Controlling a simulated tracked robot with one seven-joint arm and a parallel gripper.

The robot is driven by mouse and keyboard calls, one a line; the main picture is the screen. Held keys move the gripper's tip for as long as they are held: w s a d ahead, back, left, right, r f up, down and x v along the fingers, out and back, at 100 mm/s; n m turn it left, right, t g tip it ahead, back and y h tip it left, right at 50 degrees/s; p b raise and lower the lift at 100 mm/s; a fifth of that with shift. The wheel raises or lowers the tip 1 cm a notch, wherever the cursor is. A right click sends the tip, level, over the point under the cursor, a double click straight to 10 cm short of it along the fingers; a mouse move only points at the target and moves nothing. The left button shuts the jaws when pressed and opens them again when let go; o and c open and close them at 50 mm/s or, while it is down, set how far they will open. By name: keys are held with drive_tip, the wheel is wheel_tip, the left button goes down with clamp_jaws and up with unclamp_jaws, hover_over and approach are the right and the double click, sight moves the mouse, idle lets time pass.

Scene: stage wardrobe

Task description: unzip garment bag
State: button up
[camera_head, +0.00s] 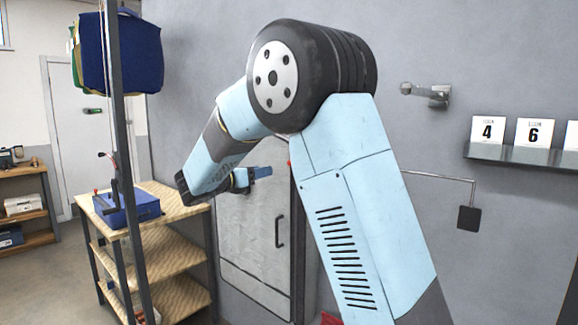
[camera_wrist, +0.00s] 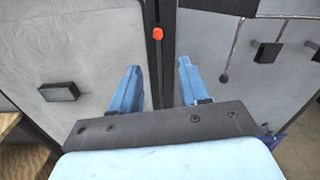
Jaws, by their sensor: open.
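My gripper (camera_wrist: 158,85) is open and empty in the wrist view, its two blue fingers apart. It also shows in the head view (camera_head: 262,172), in front of the grey wall. A small orange-red knob (camera_wrist: 157,33) sits on a dark vertical strip beyond the gap between the fingers, apart from them. A grey panel (camera_head: 255,245) with a dark handle stands behind my gripper. A dark blue fabric bag (camera_head: 135,52) hangs at the upper left, away from my gripper. I cannot make out a zip on it, and I cannot tell which thing is the garment bag.
A wooden shelf unit (camera_head: 170,246) with a blue box (camera_head: 130,210) stands left of my arm. A dark upright post (camera_head: 122,150) stands before it. A wall ledge (camera_head: 520,155) with number cards is at right. A thin rod with a dark plate (camera_head: 469,218) sticks out below it.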

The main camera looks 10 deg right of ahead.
drive_tip(key=x, duration=1.3)
drive_tip(key=shift+w, duration=0.45)
drive_tip(key=shift+r, duration=0.1)
clamp_jaws()
